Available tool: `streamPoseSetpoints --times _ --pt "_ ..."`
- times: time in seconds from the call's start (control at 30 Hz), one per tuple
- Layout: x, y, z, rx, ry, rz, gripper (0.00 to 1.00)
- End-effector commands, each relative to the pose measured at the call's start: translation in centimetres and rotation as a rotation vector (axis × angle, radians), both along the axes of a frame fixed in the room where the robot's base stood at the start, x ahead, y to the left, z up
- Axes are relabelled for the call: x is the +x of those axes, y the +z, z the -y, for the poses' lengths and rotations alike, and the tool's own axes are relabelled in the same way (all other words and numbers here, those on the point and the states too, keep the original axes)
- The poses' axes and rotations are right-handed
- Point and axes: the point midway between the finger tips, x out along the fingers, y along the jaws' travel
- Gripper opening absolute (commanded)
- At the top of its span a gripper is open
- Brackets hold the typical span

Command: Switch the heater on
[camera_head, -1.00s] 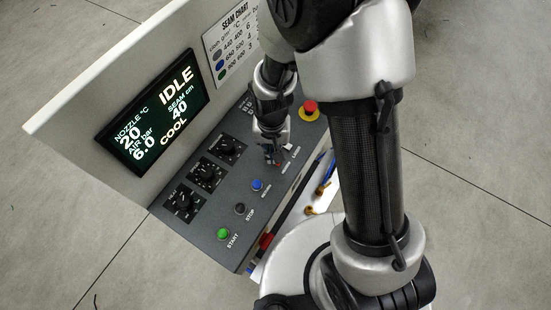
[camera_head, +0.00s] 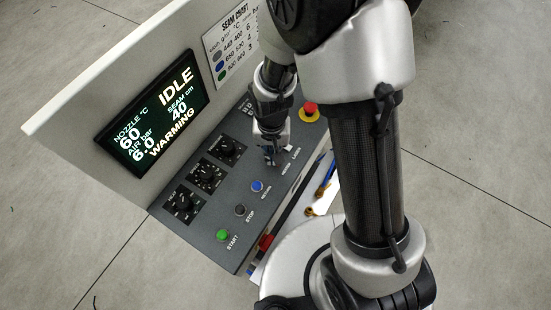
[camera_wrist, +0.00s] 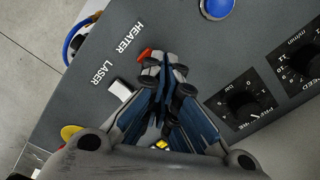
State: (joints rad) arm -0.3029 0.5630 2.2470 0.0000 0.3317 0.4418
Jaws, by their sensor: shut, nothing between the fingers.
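The control panel (camera_head: 225,229) carries the heater switch. In the wrist view the orange-red heater switch (camera_wrist: 145,54) sits beside the HEATER label (camera_wrist: 125,39), partly hidden by my fingertips. My gripper (camera_wrist: 168,78) is shut and empty, its tips right at this switch; I cannot tell whether they touch it. In the head view my gripper (camera_head: 270,158) is low over the panel's right part and hides the switch. The display (camera_head: 152,111) reads IDLE, nozzle 60 °C, air 6.0 bar, seam 40 cm and WARMING.
The white laser switch (camera_wrist: 120,90) is close beside my fingers. A blue button (camera_head: 257,186), a dark stop button (camera_head: 239,210), a green start button (camera_head: 223,234) and black knobs (camera_head: 207,175) are on the panel. A red emergency stop (camera_head: 310,110) stands at the far right.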

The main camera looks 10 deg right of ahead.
Motion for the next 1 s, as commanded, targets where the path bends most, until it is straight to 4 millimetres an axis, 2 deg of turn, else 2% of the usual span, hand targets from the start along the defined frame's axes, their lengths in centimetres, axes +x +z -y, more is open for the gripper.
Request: streamPoseSetpoints --times 0.1,0.7,1.0 --pt "0.0 1.3 0.0 0.001 0.000 0.001 0.00" --pt "0.0 6.1 0.0 0.001 0.000 0.001 0.00" --pt "0.0 6.2 0.0 0.000 0.000 0.000 0.00"
